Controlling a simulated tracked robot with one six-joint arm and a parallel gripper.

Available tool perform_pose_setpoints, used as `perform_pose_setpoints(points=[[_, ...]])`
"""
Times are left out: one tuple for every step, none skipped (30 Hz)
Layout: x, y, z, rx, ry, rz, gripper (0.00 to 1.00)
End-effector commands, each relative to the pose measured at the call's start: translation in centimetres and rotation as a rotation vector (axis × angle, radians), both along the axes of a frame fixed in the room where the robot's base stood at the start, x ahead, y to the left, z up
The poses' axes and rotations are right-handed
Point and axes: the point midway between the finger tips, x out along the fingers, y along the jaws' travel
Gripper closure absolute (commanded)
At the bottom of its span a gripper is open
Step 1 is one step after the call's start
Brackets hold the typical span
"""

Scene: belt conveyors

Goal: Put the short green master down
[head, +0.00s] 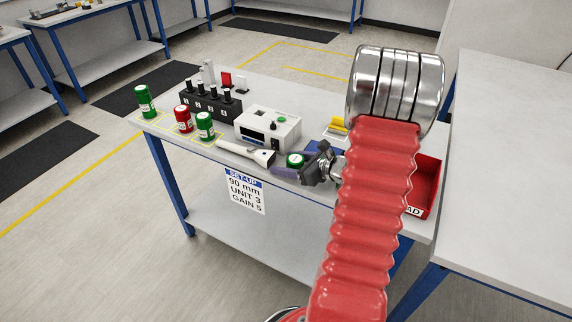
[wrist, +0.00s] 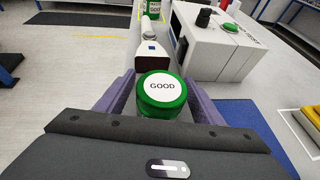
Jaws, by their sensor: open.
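A green master (head: 295,159) with a white round lid label stands at the table's front edge, between the purple fingers of my gripper (head: 299,167). In the wrist view its lid reads "GOOD" (wrist: 162,88), and my open gripper (wrist: 160,97) has one finger on each side of it. Its lower part is hidden, so I cannot tell whether it touches the table. Another green master (head: 205,126) stands near the front edge further left, with a red one (head: 184,119) beside it. A taller green one (head: 144,101) stands at the far left corner.
A white probe (head: 247,152) lies just left of my gripper. Behind it stand a white instrument box (head: 268,130) and a black block (head: 210,103) with several knobs. A blue mat (wrist: 236,117) and a red tray (head: 428,183) are to the right.

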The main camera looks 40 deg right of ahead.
Motion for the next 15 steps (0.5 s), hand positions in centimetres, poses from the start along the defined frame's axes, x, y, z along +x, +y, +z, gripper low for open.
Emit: perform_pose_setpoints(points=[[0.0,0.0,0.0,0.000,0.000,0.000,0.38],[0.0,0.0,0.0,0.000,0.000,0.000,0.38],[0.0,0.0,0.1,0.000,0.000,0.000,0.38],[0.0,0.0,0.1,0.000,0.000,0.000,0.38],[0.0,0.0,0.2,0.000,0.000,-0.001,0.38],[-0.2,-0.1,0.3,0.000,0.000,-0.001,0.38],[-0.4,-0.1,0.4,-0.001,0.000,-0.002,0.38],[-0.6,-0.2,0.5,-0.001,0.000,-0.002,0.38],[-1.0,-0.3,0.6,-0.001,0.000,-0.002,0.38],[-1.3,-0.4,0.7,0.000,0.000,-0.003,0.38],[-1.6,-0.4,0.9,0.000,-0.001,-0.003,0.38],[-2.1,-0.5,1.1,-0.001,-0.001,-0.003,0.38],[-2.6,-0.6,1.3,-0.001,-0.001,-0.003,0.38],[-3.0,-0.7,1.5,-0.001,-0.001,-0.004,0.38],[-3.5,-0.8,1.7,-0.001,-0.001,-0.004,0.38]])
